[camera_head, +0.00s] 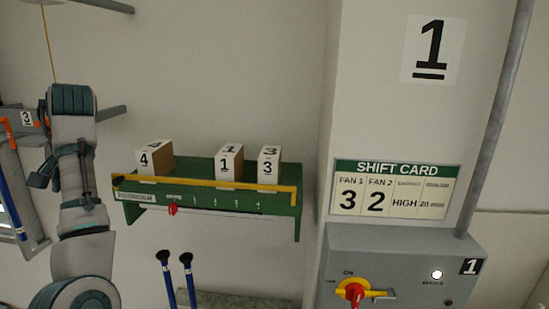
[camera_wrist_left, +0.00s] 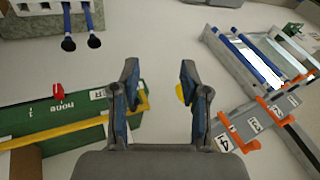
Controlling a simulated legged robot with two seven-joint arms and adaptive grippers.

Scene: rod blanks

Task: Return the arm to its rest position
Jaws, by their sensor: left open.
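My left arm (camera_head: 77,185) stands raised at the left of the head view, in front of the wall and left of the green shelf. Its fingertips cannot be made out there. In the left wrist view my left gripper (camera_wrist_left: 159,85) is open, with both fingers apart and nothing held between them. A small yellow patch shows at the right finger; I cannot tell what it belongs to. My right gripper is in neither view.
A green shelf (camera_head: 200,193) with a yellow bar holds white numbered blocks. Two black-tipped blue rods (camera_head: 168,275) stand below it. A rack with orange hooks (camera_wrist_left: 252,143) and blue rods is at the left. A grey switch box (camera_head: 400,246) is at the right.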

